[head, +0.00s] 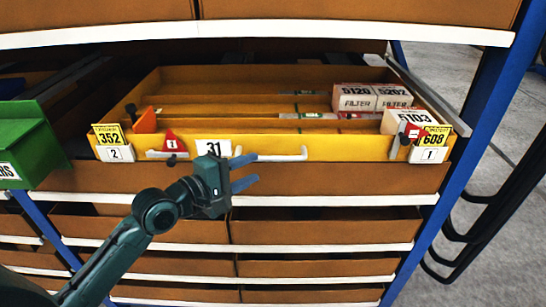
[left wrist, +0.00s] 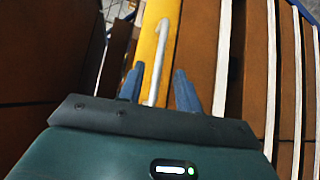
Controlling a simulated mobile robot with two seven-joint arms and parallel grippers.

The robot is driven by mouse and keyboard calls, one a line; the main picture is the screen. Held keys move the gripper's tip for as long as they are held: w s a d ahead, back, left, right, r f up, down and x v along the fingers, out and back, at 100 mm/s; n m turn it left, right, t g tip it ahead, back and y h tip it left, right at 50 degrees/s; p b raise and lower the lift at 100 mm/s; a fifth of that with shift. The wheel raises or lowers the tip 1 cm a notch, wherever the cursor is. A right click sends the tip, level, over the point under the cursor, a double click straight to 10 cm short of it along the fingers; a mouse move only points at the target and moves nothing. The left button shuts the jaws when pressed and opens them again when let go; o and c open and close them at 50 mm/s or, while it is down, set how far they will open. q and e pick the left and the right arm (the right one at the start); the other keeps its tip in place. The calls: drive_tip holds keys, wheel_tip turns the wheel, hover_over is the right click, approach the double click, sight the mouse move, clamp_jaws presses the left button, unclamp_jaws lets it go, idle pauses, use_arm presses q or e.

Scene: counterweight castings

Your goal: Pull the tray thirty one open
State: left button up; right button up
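The yellow tray thirty one (head: 345,147) is drawn out of the rack, and its inside shows from above. Its front carries the white label "31" (head: 213,148) and a white bar handle (head: 285,157), which also shows in the left wrist view (left wrist: 161,50). My left gripper (head: 252,174) is in front of the tray front, just below the label and the handle's left part. Its two blue fingers are apart. In the left wrist view the handle lies between the fingers (left wrist: 158,85) in the picture; contact cannot be told. My right gripper is not in view.
The tray holds white filter boxes (head: 372,97) at its right. Yellow cards 352 (head: 109,134) and 608 (head: 436,137) and red markers sit along its front. A green bin (head: 25,140) stands at left. Blue rack posts (head: 490,90) flank the shelves; grey floor is at right.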

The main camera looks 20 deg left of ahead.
sight(270, 160)
use_arm(q)
drive_tip(key=x, duration=0.8)
drive_tip(key=shift+a, duration=0.15)
drive_tip(key=shift+c, duration=0.2)
clamp_jaws()
